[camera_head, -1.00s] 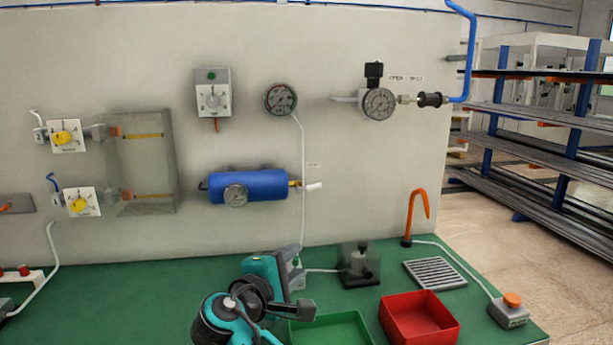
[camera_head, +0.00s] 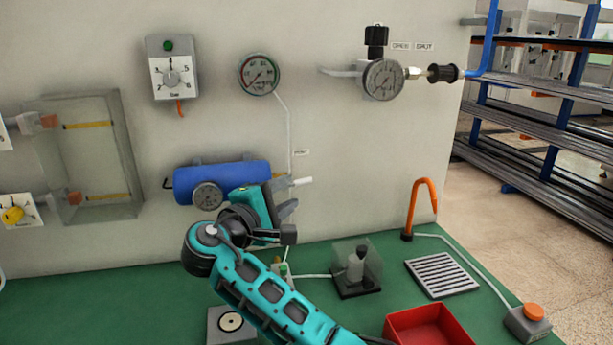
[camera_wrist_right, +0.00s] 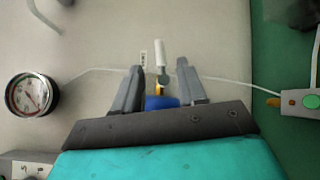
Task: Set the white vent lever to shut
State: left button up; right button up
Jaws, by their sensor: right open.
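The white vent lever (camera_head: 302,181) sticks out at the right end of the blue tank (camera_head: 240,174) on the wall, below a small label (camera_head: 301,153). In the right wrist view the lever (camera_wrist_right: 161,54) points up the picture, with a yellow fitting (camera_wrist_right: 159,90) and part of the blue tank (camera_wrist_right: 161,103) behind it. My right gripper (camera_head: 286,197) is open at the tank's right end, just below the lever. In the wrist view the lever lies between its two spread fingers, and I see no contact. My left gripper is out of view.
A round gauge (camera_head: 259,74) and a dial box (camera_head: 171,69) hang above the tank. A thin white hose runs down the wall beside the lever. On the green bench (camera_head: 385,245) stand a clear-covered block (camera_head: 355,268), an orange hook (camera_head: 421,208) and a red bin (camera_head: 428,325).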

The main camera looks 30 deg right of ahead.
aim_at(300, 184)
jog(key=x, duration=0.9)
jog(key=shift+a+f, duration=0.1)
grip_shut()
